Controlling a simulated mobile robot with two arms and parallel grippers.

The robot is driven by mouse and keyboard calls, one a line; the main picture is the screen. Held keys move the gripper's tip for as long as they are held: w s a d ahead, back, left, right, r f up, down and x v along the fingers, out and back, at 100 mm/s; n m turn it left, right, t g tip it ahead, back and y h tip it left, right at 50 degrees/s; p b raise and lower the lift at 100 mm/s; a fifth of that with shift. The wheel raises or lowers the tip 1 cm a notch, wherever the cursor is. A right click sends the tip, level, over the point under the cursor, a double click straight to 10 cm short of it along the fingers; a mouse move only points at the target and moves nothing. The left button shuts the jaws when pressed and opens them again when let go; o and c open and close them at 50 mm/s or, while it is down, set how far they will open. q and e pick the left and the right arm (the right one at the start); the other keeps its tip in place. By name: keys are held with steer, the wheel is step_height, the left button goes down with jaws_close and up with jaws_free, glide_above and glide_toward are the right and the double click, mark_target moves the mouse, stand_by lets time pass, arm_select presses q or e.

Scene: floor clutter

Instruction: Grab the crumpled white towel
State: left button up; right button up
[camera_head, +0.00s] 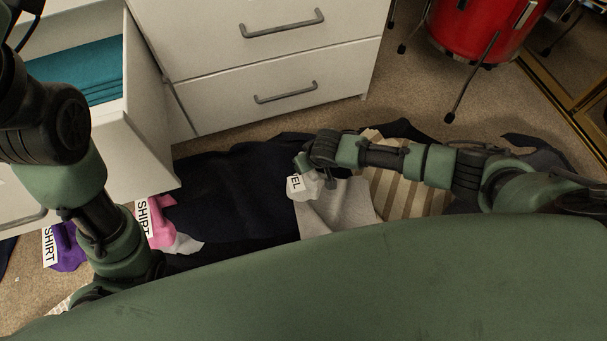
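A crumpled white towel (302,188) lies on the floor clutter in the middle of the head view, with a tag whose visible letters read "EL". My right gripper (303,165) reaches in from the right and is right at the towel's upper edge. Its fingers are small and dark, and I cannot tell whether they are closed on the cloth. My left arm comes down on the left side, and its gripper is hidden behind my green body.
Dark cloth (225,190), light grey cloth (345,205) and striped cloth (405,195) lie around the towel. Pink (162,225) and purple (68,250) shirts lie left. A white dresser (270,60) with an open drawer (140,120) stands behind; a red drum (485,30) stands back right.

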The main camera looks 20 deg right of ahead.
steer(key=shift+f, duration=0.15)
stand_by(0.4)
steer(key=shift+c, duration=0.9)
jaws_close()
stand_by(0.4)
